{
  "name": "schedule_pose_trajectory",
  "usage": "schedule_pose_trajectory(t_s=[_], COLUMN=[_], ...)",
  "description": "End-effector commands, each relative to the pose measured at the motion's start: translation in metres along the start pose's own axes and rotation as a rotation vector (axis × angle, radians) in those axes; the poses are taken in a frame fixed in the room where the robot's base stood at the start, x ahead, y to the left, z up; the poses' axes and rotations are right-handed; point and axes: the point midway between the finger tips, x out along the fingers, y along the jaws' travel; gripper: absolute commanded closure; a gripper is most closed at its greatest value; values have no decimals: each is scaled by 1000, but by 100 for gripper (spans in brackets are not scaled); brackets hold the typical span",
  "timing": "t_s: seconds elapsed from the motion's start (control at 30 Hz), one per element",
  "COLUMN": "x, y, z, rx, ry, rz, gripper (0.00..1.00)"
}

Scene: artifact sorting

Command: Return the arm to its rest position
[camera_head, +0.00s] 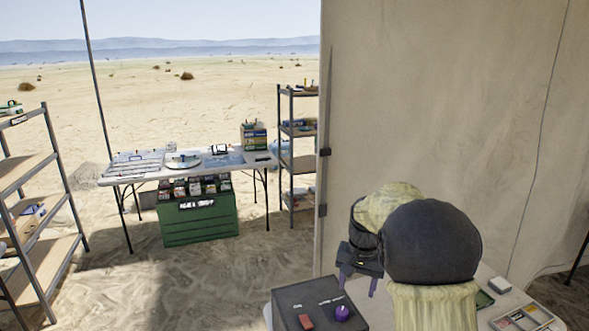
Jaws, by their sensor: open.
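My arm shows at the lower right, with a dark rounded joint and pale, cloth-like covered links, bent in front of the beige tent wall (440,90). My gripper (357,286) points downward beside the arm, with its two fingers apart and nothing visible between them. It is above the back right part of a dark box or tray (290,308). On that box are a red block (306,321), a purple round object (342,312) and small pale pieces.
A table partly shows at the lower right, with a compartmented tray (545,314) and a small white block (500,284). A folding table (120,180) with a green crate (200,222) stands farther back. Shelves stand left (25,165) and centre (300,161). Open sand lies between.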

Motion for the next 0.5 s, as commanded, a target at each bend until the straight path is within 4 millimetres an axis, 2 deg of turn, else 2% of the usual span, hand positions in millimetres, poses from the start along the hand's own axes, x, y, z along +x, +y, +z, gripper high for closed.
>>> schedule_pose_trajectory(t_s=[0.03,0.37,0.5], x=[0,11,17], y=[6,39,54], z=[14,103,146], rx=[-20,-184,-262], ry=[7,78,110], rz=[-4,-21,-22], gripper=[44,44,44])
